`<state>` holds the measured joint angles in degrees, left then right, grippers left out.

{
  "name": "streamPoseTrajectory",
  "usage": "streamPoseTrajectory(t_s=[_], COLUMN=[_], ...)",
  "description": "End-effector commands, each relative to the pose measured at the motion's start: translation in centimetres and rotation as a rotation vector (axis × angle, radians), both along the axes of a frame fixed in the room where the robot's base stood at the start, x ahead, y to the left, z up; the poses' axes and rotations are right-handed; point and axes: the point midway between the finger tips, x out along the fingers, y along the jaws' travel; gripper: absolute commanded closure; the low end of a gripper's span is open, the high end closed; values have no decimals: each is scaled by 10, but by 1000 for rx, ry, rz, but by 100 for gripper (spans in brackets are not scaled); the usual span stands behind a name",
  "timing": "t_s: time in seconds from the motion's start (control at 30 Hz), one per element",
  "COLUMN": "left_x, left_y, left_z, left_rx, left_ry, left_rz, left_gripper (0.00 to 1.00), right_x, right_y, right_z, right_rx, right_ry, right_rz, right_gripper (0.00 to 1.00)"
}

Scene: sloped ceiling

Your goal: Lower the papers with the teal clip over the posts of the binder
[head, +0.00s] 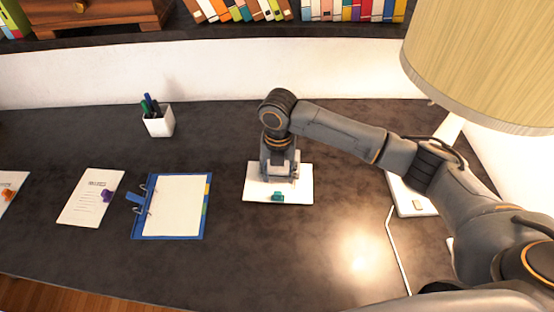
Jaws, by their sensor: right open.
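The papers with the teal clip (255,193) lie on the dark desk, right of the binder. The teal clip (278,196) sits at their near edge. My right gripper (279,177) is open, pointing down over these papers and hiding part of them; I cannot tell whether it touches them. The blue binder (180,205) lies open-faced on the desk with white sheets in it and coloured tabs at its right edge. Its metal posts (150,199) show at the left side, beside a blue lever. My left gripper is out of view.
Papers with a purple clip (88,205) lie left of the binder, and papers with an orange clip (12,186) at the far left. A white pen cup (158,124) stands behind. A lamp (480,65) and its cord are at right. Desk between binder and teal-clip papers is clear.

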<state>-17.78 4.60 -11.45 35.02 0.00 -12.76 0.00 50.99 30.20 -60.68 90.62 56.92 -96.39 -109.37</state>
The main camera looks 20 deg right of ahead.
Motion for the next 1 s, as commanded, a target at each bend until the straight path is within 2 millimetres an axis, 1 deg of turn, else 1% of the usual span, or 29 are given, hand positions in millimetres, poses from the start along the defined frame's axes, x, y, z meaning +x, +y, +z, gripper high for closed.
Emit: streamPoseTrajectory(t_s=[0.03, 0.17, 0.3, 0.4, 0.5, 0.67, 0.93, 0.97, 1.0], left_x=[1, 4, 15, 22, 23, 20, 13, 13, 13], left_y=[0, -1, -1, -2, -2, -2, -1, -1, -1], left_z=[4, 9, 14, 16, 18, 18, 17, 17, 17], left_rx=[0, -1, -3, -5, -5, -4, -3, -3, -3], left_ry=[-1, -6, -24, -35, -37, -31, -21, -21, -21], left_rz=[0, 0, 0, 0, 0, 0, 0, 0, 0], left_gripper=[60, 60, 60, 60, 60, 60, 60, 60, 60], right_x=[-1, -1, -1, 0, 0, 0, 0, 0, 0], right_y=[0, 0, 0, 0, 0, 0, 0, 0, 0], right_z=[-9, -36, -62, -77, -88, -97, -98, -98, -98], right_rx=[-1, -1, 0, 0, 0, 1, 1, 1, 1], right_ry=[6, 5, 3, 2, 1, -1, -1, -1, -1], right_rz=[-1, -2, -1, -1, 0, 0, 0, 0, 0], right_gripper=[49, 49, 49, 49, 49, 49, 49, 53, 61])
